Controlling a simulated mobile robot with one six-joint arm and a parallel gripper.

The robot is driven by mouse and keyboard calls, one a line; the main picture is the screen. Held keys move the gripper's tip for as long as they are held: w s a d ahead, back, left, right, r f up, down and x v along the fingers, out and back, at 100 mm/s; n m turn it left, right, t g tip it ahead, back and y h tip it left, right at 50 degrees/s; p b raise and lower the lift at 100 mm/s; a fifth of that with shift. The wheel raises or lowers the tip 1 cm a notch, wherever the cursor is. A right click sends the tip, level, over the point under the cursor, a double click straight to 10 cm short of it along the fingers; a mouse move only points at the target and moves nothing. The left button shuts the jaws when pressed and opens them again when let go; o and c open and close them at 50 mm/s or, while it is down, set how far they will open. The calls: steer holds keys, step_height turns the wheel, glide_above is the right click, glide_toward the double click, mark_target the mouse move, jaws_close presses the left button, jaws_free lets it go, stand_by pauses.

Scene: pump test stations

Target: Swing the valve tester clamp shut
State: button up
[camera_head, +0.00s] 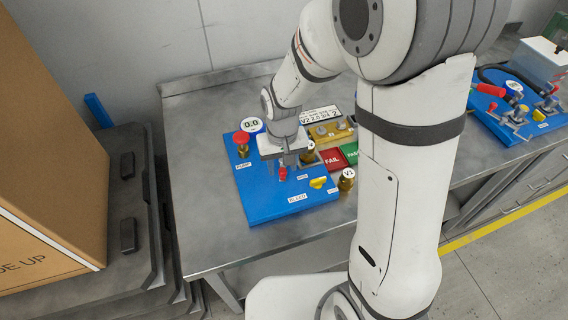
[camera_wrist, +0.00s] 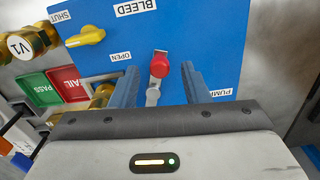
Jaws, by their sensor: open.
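The valve tester is a blue plate (camera_head: 262,207) on the bench, also seen in the wrist view (camera_wrist: 205,35). A small grey lever with a red tip (camera_wrist: 159,66), which looks like the clamp's handle, stands on it. In the head view the red tip (camera_head: 282,173) shows just below my gripper (camera_head: 287,158). In the wrist view my gripper (camera_wrist: 162,75) is open, with one finger on each side of the lever and gaps visible. Whether the fingers reach down to its height is unclear. The rest of the clamp is mostly hidden by my gripper.
A yellow bleed knob (camera_head: 318,183) and a brass V1 fitting (camera_head: 346,180) are on the right. A red pump knob (camera_head: 241,138) and a 0.0 gauge (camera_head: 251,125) stand behind. Red FAIL (camera_head: 333,159) and green PASS panels lie close by. A second station (camera_head: 520,115) is far right.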

steer(key=shift+f, duration=0.45)
steer(key=shift+c, duration=0.3)
jaws_close()
steer(key=shift+d, duration=0.2)
steer(key=shift+a, duration=0.2)
